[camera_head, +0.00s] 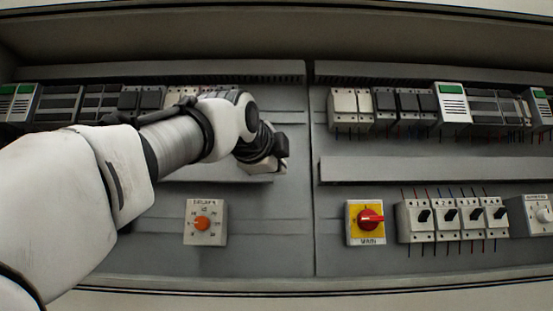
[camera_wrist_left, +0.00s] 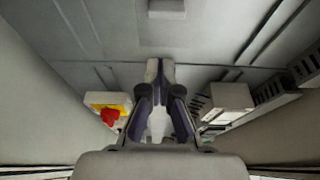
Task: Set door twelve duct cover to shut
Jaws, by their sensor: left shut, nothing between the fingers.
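Two long grey duct covers run across the cabinet's back panel in the head view. The right one (camera_head: 430,170) is in full view and lies along the panel. The left one (camera_head: 215,174) is partly hidden behind my left arm. No label shows which is door twelve's, and I cannot tell if either is fully shut. My left gripper (camera_head: 277,160) is at the right end of the left cover; contact cannot be made out. In the left wrist view its fingers (camera_wrist_left: 157,66) are together and empty, with a pale block (camera_wrist_left: 166,9) ahead. My right gripper is out of view.
An orange-knob dial (camera_head: 203,223) is below my left arm. A red and yellow MAIN switch (camera_head: 366,222) and several breakers (camera_head: 446,220) are at lower right. Rows of modules (camera_head: 415,106) with wires line the top. Bare panel surrounds the central seam (camera_head: 312,240).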

